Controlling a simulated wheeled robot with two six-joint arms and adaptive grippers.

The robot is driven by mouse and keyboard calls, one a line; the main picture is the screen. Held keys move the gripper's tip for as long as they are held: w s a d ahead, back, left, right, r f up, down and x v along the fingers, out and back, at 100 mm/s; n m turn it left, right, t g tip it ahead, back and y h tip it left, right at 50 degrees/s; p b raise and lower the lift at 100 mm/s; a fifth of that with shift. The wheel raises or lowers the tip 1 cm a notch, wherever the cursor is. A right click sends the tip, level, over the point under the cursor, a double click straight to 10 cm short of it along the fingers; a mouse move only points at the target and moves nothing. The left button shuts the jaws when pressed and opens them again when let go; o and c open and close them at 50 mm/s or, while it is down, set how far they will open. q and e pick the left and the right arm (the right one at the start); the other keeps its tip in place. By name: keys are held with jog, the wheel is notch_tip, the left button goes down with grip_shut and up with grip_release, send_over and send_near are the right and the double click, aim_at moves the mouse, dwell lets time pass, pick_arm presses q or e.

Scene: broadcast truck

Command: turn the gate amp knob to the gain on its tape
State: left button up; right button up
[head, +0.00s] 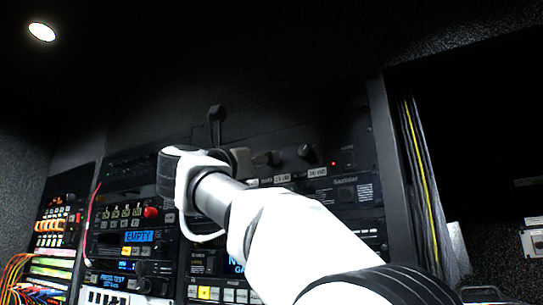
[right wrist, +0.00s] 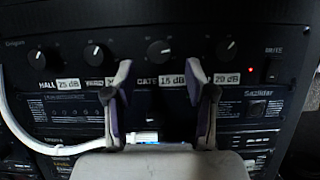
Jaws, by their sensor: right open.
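The gate amp knob (right wrist: 160,48) is a dark round knob, third from the left in a row on a black panel. Its pointer mark is too small to read surely. Below it are a GATE label (right wrist: 146,80) and a white tape reading 15 dB (right wrist: 171,81). My right gripper (right wrist: 166,85) is open and empty, its two fingers spread below and to either side of the knob, not touching it. In the head view my right gripper (head: 215,160) is mostly hidden behind its own wrist. My left gripper is not in view.
Similar knobs stand beside it: HALL (right wrist: 33,56), a second (right wrist: 95,50), and a rightmost one (right wrist: 226,48) over a 20 dB tape. A red light (right wrist: 250,71) glows at right. A white cable (right wrist: 20,125) runs down the left. Other rack units (head: 125,235) stand left.

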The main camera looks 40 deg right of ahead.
jog(key=x, duration=0.1)
jog(key=p+x, duration=0.1)
jog(key=x, duration=0.3)
jog(key=shift+d+f, duration=0.2)
jog(key=shift+f, duration=0.2)
jog(key=shift+a+r, duration=0.1)
jog(key=shift+a, duration=0.15)
jog(key=shift+c, duration=0.3)
jog(key=shift+s+a+r, duration=0.1)
jog(key=shift+a, duration=0.25)
grip_shut()
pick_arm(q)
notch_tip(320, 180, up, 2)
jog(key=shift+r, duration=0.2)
